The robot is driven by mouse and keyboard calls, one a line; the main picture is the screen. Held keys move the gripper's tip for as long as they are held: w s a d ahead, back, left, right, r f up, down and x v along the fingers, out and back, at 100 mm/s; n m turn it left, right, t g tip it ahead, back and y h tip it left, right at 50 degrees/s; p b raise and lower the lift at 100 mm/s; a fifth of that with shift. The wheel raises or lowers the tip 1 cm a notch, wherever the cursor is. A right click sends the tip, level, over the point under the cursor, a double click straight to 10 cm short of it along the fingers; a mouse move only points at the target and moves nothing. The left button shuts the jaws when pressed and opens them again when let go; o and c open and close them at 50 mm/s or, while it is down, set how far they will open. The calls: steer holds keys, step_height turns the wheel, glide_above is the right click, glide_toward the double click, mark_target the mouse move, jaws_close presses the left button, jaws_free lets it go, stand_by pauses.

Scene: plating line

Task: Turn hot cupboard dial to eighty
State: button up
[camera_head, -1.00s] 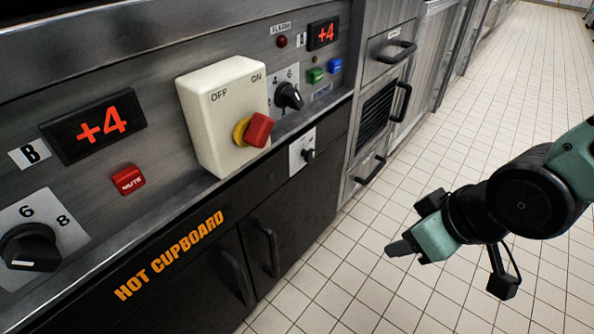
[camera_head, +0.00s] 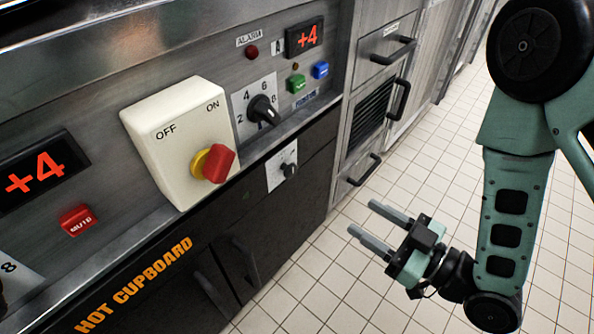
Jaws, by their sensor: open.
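The hot cupboard (camera_head: 155,295) is the black unit under the steel panel, with orange "HOT CUPBOARD" lettering on its front. A small dark dial (camera_head: 289,170) on a white plate (camera_head: 277,178) sits on this black front, right of the lettering. Its markings are too small to read. My gripper (camera_head: 363,218) is open and empty, its two grey fingers pointing left toward the cupboard. It hangs over the floor, to the right of and below the dial in the picture, and touches nothing.
A white isolator box (camera_head: 165,145) with a red and yellow switch (camera_head: 214,163) juts out left of the dial. A larger black knob (camera_head: 263,110) and green and blue buttons sit above. Drawer handles (camera_head: 398,100) stick out at the right. The tiled floor is clear.

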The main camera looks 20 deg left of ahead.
steer(key=a+b, duration=0.2)
steer(key=b, duration=0.8)
glide_toward(293, 172)
steer(key=x, duration=0.9)
steer(key=shift+r, duration=0.1)
steer(key=c, duration=0.9)
